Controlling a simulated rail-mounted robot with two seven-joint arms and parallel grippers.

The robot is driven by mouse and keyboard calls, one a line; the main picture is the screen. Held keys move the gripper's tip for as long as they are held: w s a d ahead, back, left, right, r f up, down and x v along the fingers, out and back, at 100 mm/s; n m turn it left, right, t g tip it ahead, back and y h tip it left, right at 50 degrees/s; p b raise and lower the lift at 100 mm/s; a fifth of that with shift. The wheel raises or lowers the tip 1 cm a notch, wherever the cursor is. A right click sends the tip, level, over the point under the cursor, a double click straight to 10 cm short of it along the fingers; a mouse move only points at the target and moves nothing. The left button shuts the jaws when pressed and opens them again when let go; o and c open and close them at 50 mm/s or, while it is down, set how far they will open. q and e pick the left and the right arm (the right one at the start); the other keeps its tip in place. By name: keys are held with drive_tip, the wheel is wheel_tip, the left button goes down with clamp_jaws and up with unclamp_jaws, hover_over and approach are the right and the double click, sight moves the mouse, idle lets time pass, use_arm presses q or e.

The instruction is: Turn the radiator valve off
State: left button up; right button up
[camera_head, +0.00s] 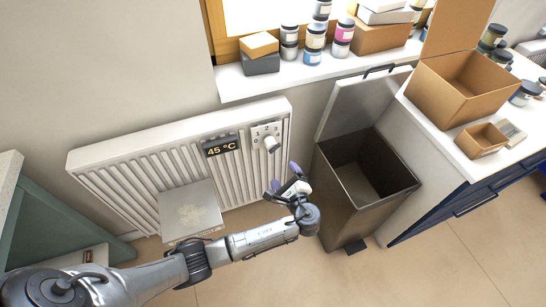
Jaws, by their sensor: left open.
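The white radiator (150,175) hangs on the wall at the left centre of the head view. A dark display (221,146) on it reads 45 °C. The radiator valve is a small white knob (271,144) on a light plate (262,131) with markings, near the radiator's upper right end. My left gripper (283,178) is open and empty, below and slightly right of the knob in the picture and apart from it. Its fingers have purple-grey tips. My right gripper is not in view.
An open-lidded metal bin (345,205) stands just right of my left gripper. A pale box (190,210) is in front of the radiator. Jars (314,42) and boxes crowd the windowsill above. Cardboard boxes (462,88) sit on the right counter. Floor at lower right is clear.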

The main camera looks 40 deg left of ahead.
sight(273, 144)
use_arm(q)
drive_tip(key=shift+m+t+y, duration=0.3)
drive_tip(key=shift+m+y, duration=0.1)
drive_tip(key=shift+y, duration=0.1)
drive_tip(key=b+x, duration=0.2)
drive_tip(key=x, duration=0.2)
drive_tip(key=w+f+b+x, duration=0.1)
drive_tip(key=b+x, duration=0.1)
drive_tip(key=x, duration=0.3)
drive_tip(key=b+x, duration=0.3)
drive_tip(key=x, duration=0.1)
drive_tip(key=shift+w+d+f, duration=0.2)
drive_tip(key=shift+w+f, duration=0.05)
drive_tip(key=shift+f, duration=0.05)
drive_tip(key=shift+x, duration=0.8)
drive_tip(key=shift+r, duration=0.1)
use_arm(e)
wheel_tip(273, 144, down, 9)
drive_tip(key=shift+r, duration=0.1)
use_arm(q)
drive_tip(key=c, duration=0.9)
